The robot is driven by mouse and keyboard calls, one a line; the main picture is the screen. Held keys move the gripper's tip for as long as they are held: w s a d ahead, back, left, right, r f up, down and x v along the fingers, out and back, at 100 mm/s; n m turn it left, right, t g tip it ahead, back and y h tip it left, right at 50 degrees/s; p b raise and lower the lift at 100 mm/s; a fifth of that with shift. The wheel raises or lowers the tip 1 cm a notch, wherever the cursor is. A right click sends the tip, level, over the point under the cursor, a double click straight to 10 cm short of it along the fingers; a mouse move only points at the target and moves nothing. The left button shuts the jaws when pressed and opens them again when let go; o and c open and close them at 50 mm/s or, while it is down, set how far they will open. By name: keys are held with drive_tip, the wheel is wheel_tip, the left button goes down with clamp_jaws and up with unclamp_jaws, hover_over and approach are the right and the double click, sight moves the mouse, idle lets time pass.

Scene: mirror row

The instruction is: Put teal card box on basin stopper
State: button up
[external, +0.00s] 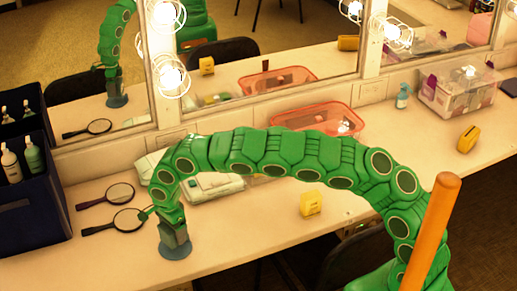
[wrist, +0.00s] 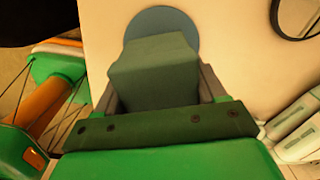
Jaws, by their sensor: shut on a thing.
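The teal card box (external: 176,236) is a dull green-teal block held upright between the fingers of my gripper (external: 172,224). The basin stopper (external: 175,251) is a flat blue-grey disc lying on the counter near its front edge, directly under the box. In the wrist view the box (wrist: 155,75) is between the two fingers of my gripper (wrist: 158,88), and it covers part of the stopper (wrist: 160,18). I cannot tell whether the bottom of the box touches the disc.
Two hand mirrors (external: 127,221) lie left of the stopper, beside a dark bottle caddy (external: 32,216). A yellow box (external: 311,204) stands right on the counter (external: 265,215). A red basket (external: 297,126) sits farther back. The wall mirrors show reflections of my arm.

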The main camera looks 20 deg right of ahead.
sight(171, 240)
drive_tip(key=shift+w+a+f, duration=0.1)
drive_tip(key=shift+a+f, duration=0.05)
drive_tip(key=shift+f, duration=1.5)
drive_tip(key=shift+f, duration=0.1)
drive_tip(key=o, duration=1.1)
wheel_tip(171, 240, up, 11)
drive_tip(key=shift+r, duration=0.6)
